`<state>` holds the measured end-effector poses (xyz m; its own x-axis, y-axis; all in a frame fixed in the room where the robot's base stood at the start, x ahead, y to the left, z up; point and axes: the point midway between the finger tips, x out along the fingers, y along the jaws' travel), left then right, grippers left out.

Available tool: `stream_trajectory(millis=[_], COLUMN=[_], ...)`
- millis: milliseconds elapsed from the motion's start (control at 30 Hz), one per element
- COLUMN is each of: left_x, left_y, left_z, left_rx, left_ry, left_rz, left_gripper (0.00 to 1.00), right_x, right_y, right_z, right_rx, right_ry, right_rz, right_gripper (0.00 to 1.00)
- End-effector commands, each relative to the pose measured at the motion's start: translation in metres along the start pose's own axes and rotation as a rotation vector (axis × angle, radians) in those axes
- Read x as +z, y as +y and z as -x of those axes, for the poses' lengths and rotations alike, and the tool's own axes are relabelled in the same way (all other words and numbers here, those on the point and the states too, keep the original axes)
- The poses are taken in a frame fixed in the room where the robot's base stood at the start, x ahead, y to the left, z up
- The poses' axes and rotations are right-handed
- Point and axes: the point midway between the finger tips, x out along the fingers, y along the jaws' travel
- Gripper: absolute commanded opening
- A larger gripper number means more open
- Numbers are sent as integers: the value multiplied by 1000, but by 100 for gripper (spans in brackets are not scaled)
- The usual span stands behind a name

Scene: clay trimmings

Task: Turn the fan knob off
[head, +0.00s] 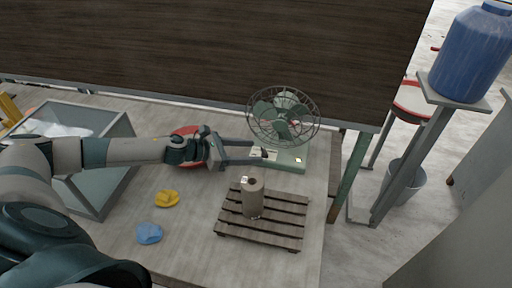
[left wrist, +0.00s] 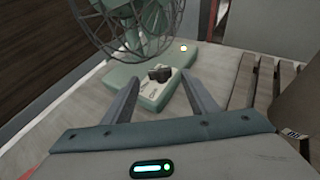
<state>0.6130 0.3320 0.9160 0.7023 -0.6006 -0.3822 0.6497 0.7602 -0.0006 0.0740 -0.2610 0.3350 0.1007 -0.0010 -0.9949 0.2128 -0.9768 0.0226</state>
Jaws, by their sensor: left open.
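A green desk fan (head: 284,117) with a round wire cage stands near the back right of the table. Its base (head: 290,160) also shows in the left wrist view (left wrist: 150,94). A dark fan knob (left wrist: 160,73) sits on a pale plate on the base, and a small lamp (left wrist: 183,48) glows on the base's corner. My left gripper (head: 257,152) is open and empty, its fingers pointing at the base. In the left wrist view the knob appears between and just beyond the fingertips (left wrist: 160,80); I cannot tell if they touch it. My right gripper is out of view.
A slatted wooden rack (head: 260,233) holds a grey-brown cylinder (head: 252,198) in front of the fan. A yellow lump (head: 167,198) and a blue lump (head: 149,233) lie on the table. A glass-sided box (head: 105,165) stands at left; a dark panel rises behind.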

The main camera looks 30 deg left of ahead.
Motion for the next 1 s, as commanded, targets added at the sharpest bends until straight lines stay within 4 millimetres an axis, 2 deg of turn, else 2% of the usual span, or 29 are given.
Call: stream_trajectory(millis=[100, 300, 633, 667, 800, 833, 1000], left_x=[2, 0, 0, 0, 0, 0, 0], left_y=[1, 0, 0, 0, 0, 0, 0], left_z=[-14, -26, -27, -27, -27, -27, -27], left_rx=[1, 1, 1, 1, 1, 1, 3], left_ry=[-2, 0, 0, 0, 0, 0, 0], left_rz=[1, 1, 0, 0, 0, 0, 2], left_gripper=[53, 53, 53, 48, 15, 12, 12], right_x=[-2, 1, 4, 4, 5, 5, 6], right_y=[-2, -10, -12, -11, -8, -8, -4], right_z=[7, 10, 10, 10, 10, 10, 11], right_rx=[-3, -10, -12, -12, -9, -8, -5], right_ry=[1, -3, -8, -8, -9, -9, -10], right_rz=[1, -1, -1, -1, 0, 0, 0], right_gripper=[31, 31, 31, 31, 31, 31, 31])
